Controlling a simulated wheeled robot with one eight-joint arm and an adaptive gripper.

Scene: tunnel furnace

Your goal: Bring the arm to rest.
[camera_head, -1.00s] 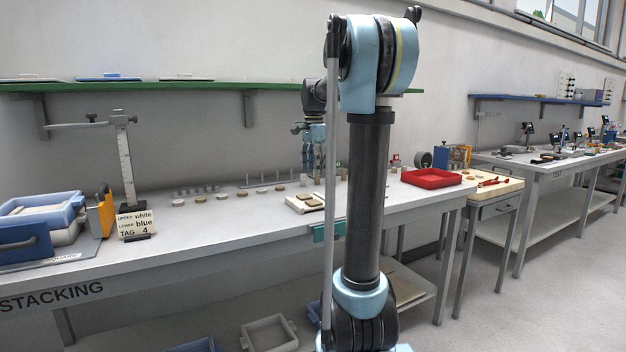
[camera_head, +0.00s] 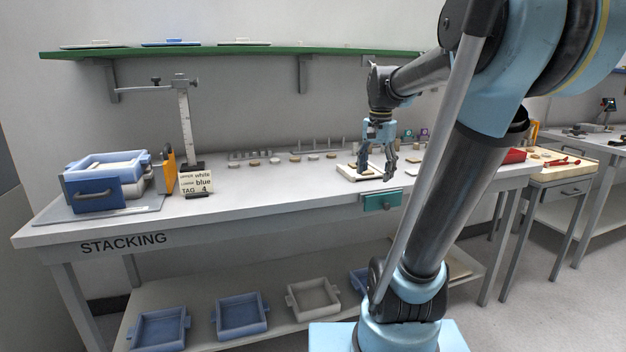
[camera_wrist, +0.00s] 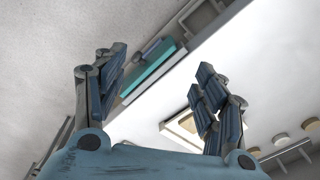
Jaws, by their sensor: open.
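My gripper (camera_head: 376,172) is open and hangs fingers-down over the stacking workbench (camera_head: 260,190), near its front edge. In the head view its fingers overlap a small pale board (camera_head: 345,172) on the bench; I cannot tell the height between them. The wrist view shows both fingers of my gripper (camera_wrist: 165,85) spread apart with nothing between them. The pale board (camera_wrist: 178,128) shows beside the right finger there, and a teal block (camera_wrist: 150,72) at the bench edge shows near the left finger. My arm covers the right part of the head view.
Stacked blue and white bins (camera_head: 105,185), a tag card (camera_head: 195,183) and a height gauge (camera_head: 184,125) stand on the bench's left. Small discs (camera_head: 252,163) line the back. A green shelf (camera_head: 240,51) runs above. A red tray (camera_head: 514,156) is partly behind my arm.

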